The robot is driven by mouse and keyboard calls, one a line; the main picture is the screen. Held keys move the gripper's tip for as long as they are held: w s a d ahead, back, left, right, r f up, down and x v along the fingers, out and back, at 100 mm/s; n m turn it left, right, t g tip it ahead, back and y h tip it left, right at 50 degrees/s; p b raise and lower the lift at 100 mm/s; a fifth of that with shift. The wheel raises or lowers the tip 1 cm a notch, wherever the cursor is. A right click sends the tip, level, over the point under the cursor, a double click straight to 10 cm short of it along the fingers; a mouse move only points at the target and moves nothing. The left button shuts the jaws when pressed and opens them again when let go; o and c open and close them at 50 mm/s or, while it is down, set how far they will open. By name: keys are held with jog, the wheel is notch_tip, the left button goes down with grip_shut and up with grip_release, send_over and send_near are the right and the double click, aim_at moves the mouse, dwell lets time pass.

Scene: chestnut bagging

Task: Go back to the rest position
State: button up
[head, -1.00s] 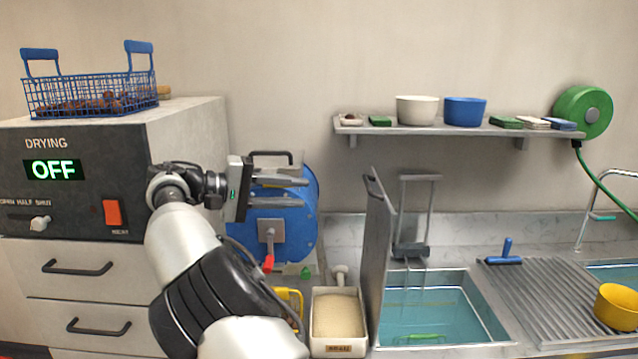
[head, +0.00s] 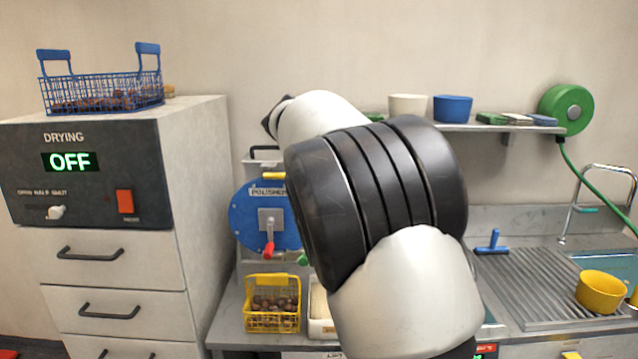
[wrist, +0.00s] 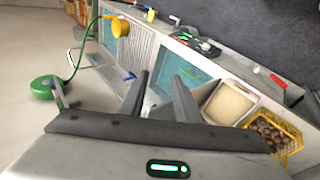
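My arm (head: 380,200) is raised across the middle of the head view, and my gripper is hidden behind it there. In the wrist view my gripper (wrist: 160,82) has its two dark fingers apart with nothing between them, so it is open and empty. It hangs in the air above the sink and counter, touching nothing.
The drying machine (head: 90,190) reads OFF, with a blue basket (head: 102,95) of chestnuts on top. The blue polisher (head: 250,225), yellow basket (head: 272,318) of chestnuts and the shelf (head: 490,128) are near my arm. A yellow bowl (head: 600,290) stands at the right.

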jog(key=s+d+y, duration=0.3)
jog(key=s+d, duration=0.2)
jog(key=s, duration=0.2)
jog(key=s+a+f+m+t+y, duration=0.1)
jog(key=s+f+y, duration=0.1)
jog(key=s, duration=1)
jog(key=s+a+f+m+t+y, duration=0.1)
jog(key=s+f, duration=0.4)
jog(key=s, duration=0.7)
jog(key=a+t+y, duration=0.1)
jog(key=y, duration=0.1)
jog(key=shift+s+f+y, duration=0.15)
jog(key=shift+f+y, duration=0.1)
jog(key=shift+y, duration=0.05)
